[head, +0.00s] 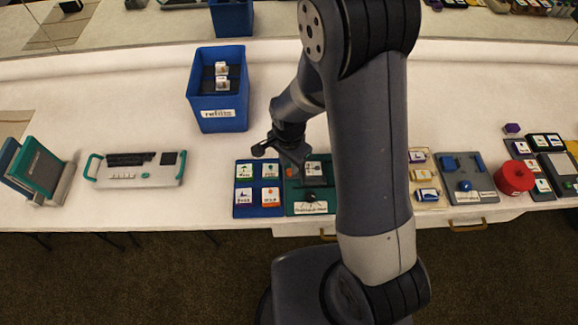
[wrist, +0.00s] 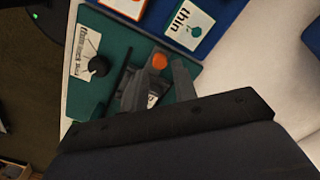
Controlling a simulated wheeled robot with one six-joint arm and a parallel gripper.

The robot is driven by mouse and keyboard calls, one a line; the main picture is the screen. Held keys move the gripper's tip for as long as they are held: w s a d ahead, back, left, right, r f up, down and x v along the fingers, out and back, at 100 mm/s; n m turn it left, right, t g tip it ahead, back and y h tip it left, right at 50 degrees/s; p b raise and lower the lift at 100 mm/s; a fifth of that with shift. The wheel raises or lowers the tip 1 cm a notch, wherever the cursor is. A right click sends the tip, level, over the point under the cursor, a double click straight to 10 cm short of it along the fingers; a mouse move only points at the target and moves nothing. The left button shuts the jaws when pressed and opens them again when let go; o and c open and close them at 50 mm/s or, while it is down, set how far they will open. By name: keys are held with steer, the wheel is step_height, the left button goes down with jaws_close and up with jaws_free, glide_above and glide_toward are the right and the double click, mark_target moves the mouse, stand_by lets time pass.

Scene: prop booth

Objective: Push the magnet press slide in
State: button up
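The green board (head: 292,208), which appears to be the magnet press, lies near the table's front edge. A round black knob (head: 310,197) stands on it beside a white label strip (head: 311,208); the knob also shows in the wrist view (wrist: 98,66). A thin dark bar (wrist: 121,68) lies near it; I cannot tell for sure which part is the slide. My gripper (head: 296,160) is over the back part of the board. In the wrist view its two grey fingers (wrist: 157,84) are apart, with a white card and an orange disc (wrist: 160,61) showing between and beyond them.
A blue card tray (head: 257,186) adjoins the board on the left. A tall blue bin (head: 220,127) stands behind left. A cream tray (head: 426,180), a grey board (head: 466,196) and a red pot (head: 514,177) are to the right. My arm hides the table between.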

mark_target(289, 171)
steer(key=shift+f, duration=1.65)
jaws_close()
